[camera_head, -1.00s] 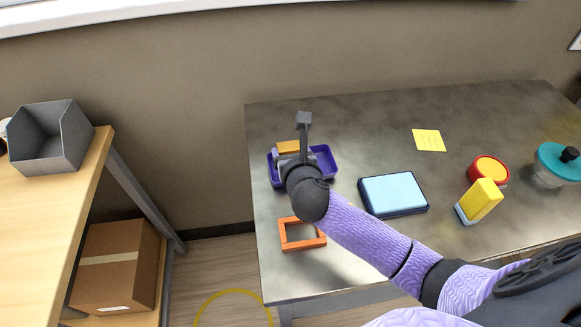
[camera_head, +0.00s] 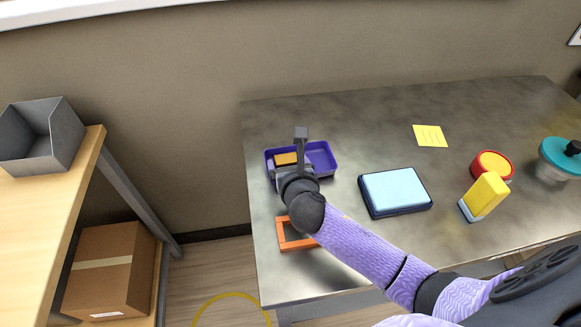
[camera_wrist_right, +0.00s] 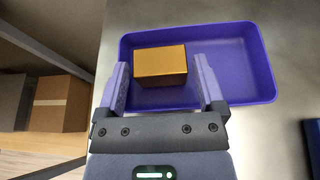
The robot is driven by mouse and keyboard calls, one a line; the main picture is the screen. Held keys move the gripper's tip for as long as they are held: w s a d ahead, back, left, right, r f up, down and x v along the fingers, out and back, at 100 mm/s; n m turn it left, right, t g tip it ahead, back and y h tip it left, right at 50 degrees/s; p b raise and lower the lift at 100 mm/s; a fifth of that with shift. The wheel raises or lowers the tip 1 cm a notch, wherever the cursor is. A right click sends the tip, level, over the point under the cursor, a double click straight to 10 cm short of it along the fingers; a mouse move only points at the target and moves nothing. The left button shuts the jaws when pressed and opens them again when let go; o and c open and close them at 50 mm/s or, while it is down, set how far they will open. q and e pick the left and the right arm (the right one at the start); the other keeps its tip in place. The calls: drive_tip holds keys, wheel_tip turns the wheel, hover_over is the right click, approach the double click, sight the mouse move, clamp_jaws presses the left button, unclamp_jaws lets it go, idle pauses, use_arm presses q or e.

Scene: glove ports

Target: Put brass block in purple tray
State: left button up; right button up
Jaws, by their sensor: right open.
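The brass block (camera_wrist_right: 160,66) sits inside the purple tray (camera_wrist_right: 237,93), in its left part in the right wrist view. In the head view the block (camera_head: 286,158) shows in the left half of the tray (camera_head: 322,147). My right gripper (camera_wrist_right: 160,82) is open, with its fingers at either side of the near end of the block and a gap to each side. In the head view the right gripper (camera_head: 288,165) is at the tray's near left side and hides part of it. My left gripper is not in view.
An orange frame (camera_head: 283,236) lies just in front of the tray.

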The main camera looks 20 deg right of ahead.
drive_tip(key=p+v, duration=0.4)
drive_tip(key=v, duration=0.7)
drive_tip(key=shift+s+r, duration=0.25)
drive_tip(key=shift+s+a, duration=0.1)
drive_tip(key=shift+s, duration=0.1)
